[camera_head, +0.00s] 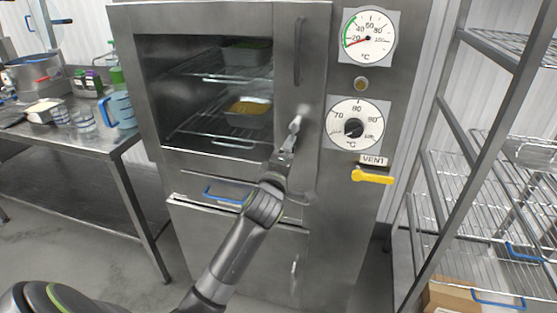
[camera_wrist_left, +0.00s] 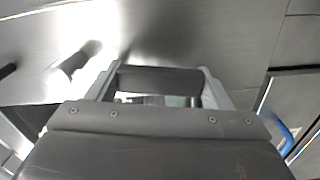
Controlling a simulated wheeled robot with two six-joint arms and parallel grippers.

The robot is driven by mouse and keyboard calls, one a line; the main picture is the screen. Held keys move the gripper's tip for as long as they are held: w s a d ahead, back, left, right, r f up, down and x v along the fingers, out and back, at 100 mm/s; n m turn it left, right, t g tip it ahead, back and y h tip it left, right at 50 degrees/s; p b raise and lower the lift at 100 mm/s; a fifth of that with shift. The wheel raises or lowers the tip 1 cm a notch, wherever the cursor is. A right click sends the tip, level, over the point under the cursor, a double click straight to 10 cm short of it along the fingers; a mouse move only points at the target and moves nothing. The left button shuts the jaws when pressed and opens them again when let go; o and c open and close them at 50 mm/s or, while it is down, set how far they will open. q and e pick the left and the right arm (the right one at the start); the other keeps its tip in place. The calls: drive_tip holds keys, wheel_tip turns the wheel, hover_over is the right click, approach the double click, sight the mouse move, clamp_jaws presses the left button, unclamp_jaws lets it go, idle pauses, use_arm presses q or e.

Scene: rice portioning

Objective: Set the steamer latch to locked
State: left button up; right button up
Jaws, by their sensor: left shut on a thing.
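The steel steamer (camera_head: 220,15) stands in the middle of the head view with its windowed door closed. The latch (camera_head: 295,125) is a small metal lever on the strip right of the window, tilted up and to the right. My left gripper (camera_head: 286,148) is at its lower end and is shut on it. In the left wrist view my left gripper (camera_wrist_left: 160,75) has its fingers close to the steel front, with a dark piece between them. The exact contact on the latch is partly hidden by the fingers. My right gripper is not in view.
A vertical door handle (camera_head: 299,52) is above the latch. Two dials (camera_head: 369,38), (camera_head: 354,128) and a yellow vent lever (camera_head: 372,177) are to the right. A drawer with a blue handle (camera_head: 226,197) is below. A wire rack (camera_head: 480,150) stands at the right, a steel table (camera_head: 75,150) at the left.

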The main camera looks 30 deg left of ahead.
use_arm(q)
drive_tip(key=shift+w+d+f+n+b, duration=0.1)
drive_tip(key=shift+d+n+b, duration=0.15)
drive_tip(key=shift+d+n, duration=0.25)
drive_tip(key=shift+w+d+f+n+b, duration=0.1)
drive_tip(key=shift+d+n+b, duration=0.2)
drive_tip(key=shift+n, duration=0.3)
drive_tip(key=shift+d, duration=0.1)
drive_tip(key=o, duration=1.4)
drive_tip(key=shift+c, duration=0.2)
drive_tip(key=b+v, duration=0.1)
drive_tip(key=v, duration=1.6)
drive_tip(key=shift+s+d+b, duration=0.15)
drive_tip(key=shift+b, duration=0.2)
drive_tip(key=shift+r, duration=0.1)
